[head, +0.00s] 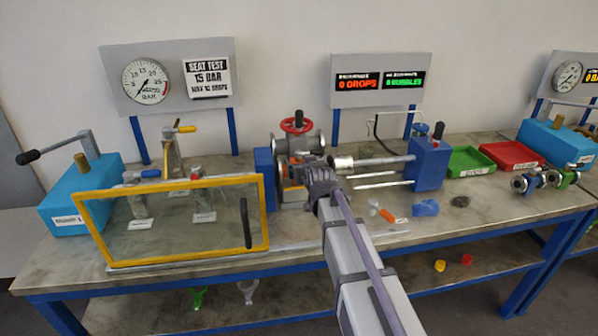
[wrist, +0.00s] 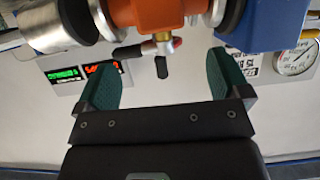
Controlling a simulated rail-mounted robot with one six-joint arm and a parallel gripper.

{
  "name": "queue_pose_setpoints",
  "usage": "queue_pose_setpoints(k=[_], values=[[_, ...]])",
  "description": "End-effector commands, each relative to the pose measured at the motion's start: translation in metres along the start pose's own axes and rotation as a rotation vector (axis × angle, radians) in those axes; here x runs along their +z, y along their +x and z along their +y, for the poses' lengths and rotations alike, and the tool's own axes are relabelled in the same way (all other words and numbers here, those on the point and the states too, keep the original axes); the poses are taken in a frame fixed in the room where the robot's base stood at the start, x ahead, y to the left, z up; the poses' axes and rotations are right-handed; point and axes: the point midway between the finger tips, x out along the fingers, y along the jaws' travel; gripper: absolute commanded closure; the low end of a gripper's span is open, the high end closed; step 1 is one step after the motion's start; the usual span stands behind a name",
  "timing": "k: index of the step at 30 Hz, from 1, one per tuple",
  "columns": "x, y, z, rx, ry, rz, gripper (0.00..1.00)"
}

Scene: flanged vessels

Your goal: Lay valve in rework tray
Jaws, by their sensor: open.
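An orange-bodied valve (wrist: 146,12) with dark-rimmed flanges fills the top of the wrist view. Its short stem with a dark handle (wrist: 160,46) points down between the fingers. In the head view a bit of the orange valve (head: 292,194) shows at the left end of the test rig, mostly behind my gripper (head: 304,172). In the wrist view my gripper (wrist: 163,65) is open, its green-lined fingers on either side of the stem, with nothing clearly held. A red tray (head: 510,154) and a green tray (head: 470,161) stand at the right; their labels are too small to read.
A blue rig block (head: 430,160) with rods stands right of the valve. A red-handwheel valve (head: 296,135) is close behind my gripper. A yellow-framed clear guard (head: 180,222) stands at left. Blue and green flanged valves (head: 545,180) lie at the right end. Small parts lie in front.

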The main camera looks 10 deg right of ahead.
Motion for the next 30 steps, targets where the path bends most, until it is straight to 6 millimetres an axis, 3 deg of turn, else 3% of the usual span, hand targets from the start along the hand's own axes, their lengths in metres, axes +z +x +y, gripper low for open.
queue_pose_setpoints(k=[8, 14, 22, 30], values=[[0.004, 0.051, 0.0, 0.0, 0.0, -0.003, 0.06], [0.002, 0.058, 0.0, 0.0, 0.0, -0.003, 0.06], [0.006, 0.105, -0.002, 0.0, -0.001, -0.004, 0.06], [0.003, 0.107, -0.002, 0.0, 0.0, -0.004, 0.07]])
